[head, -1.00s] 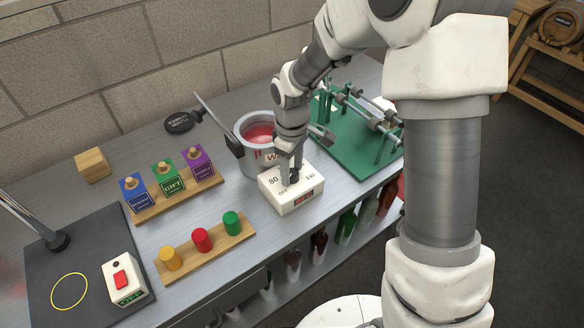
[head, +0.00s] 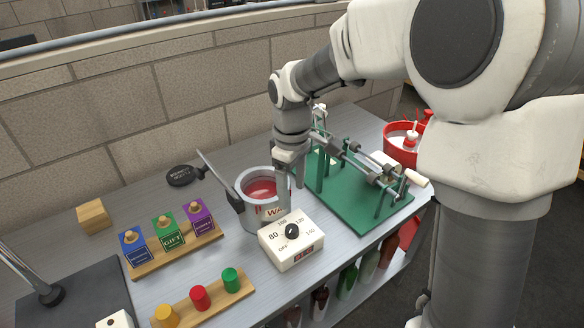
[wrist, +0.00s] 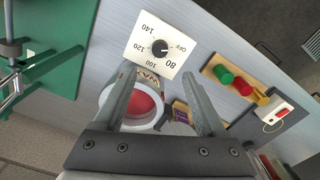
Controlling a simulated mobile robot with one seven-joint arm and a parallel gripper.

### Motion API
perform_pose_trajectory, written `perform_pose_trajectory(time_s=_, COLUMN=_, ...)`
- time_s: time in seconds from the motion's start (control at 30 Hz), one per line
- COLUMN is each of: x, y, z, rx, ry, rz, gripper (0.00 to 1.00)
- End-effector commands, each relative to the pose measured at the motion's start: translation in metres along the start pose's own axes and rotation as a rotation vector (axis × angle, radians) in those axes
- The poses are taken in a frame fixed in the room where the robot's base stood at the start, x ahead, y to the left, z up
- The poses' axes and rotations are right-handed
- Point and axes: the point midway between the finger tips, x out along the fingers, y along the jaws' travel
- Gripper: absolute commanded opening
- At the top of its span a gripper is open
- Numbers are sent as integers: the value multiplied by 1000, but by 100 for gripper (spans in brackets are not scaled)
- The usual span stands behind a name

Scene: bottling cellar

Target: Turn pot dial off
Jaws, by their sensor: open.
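The white dial box (head: 291,255) stands on the bench in front of the wax pot (head: 250,215), which holds red wax. Its black dial (head: 292,231) sits in a ring of marks reading OFF, 80, 100, 120 and 140. The wrist view shows the dial (wrist: 160,47) clear of my fingers, its narrow end seemingly toward OFF, though it is too small to be sure. My gripper (head: 290,172) is open and empty, above the pot's right side and behind the dial box. In the wrist view both fingers of my gripper (wrist: 157,76) are spread, with the pot between them.
A green machine (head: 355,205) with metal rods stands close right of the pot. Left are a rack of coloured stamps (head: 180,249) and a rack with yellow, red and green pieces (head: 207,309). A red tub (head: 405,150) is at the right. Bottles hang below the bench edge.

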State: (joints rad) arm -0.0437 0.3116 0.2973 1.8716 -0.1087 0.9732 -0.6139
Motion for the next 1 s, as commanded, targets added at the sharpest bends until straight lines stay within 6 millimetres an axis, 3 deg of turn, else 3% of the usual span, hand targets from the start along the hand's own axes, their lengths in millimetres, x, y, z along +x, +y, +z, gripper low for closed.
perform_pose_trajectory(time_s=0.1, x=-25, y=0, z=0, rx=0, ry=2, rz=3, gripper=73)
perform_pose_trajectory(time_s=0.3, x=-46, y=0, z=0, rx=0, ry=0, rz=1, gripper=73)
perform_pose_trajectory(time_s=0.87, x=-51, y=0, z=1, rx=2, ry=0, rz=1, gripper=73)
perform_pose_trajectory(time_s=1.0, x=-61, y=-2, z=12, rx=45, ry=10, rz=26, gripper=73)
